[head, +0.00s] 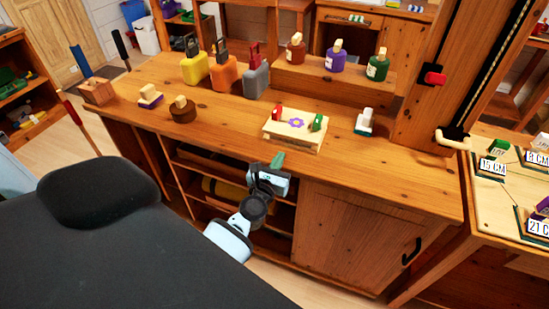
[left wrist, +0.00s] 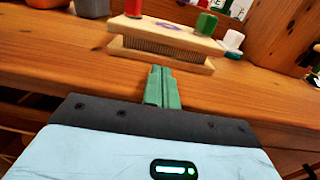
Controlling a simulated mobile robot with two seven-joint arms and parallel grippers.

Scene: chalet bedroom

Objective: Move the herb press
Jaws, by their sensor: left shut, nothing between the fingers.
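The herb press (head: 293,137) is a pale wooden block with a purple flower on top and a red and a green knob. It sits on the wooden counter near its front edge. In the left wrist view the press (left wrist: 165,43) shows an upper and a lower board with a ridged layer between them. My left gripper (head: 278,160) is shut and empty in front of the counter edge, just below the press. Its green fingertips (left wrist: 162,72) are together and look apart from the press. My right gripper is not in view.
On the counter (head: 225,138), a round brown piece (head: 182,114) stands left of the press and a small white-and-green block (head: 364,124) right. Yellow, orange and grey cans (head: 256,80) stand behind. Bottles stand on a raised shelf (head: 330,85). Counter beside the press is clear.

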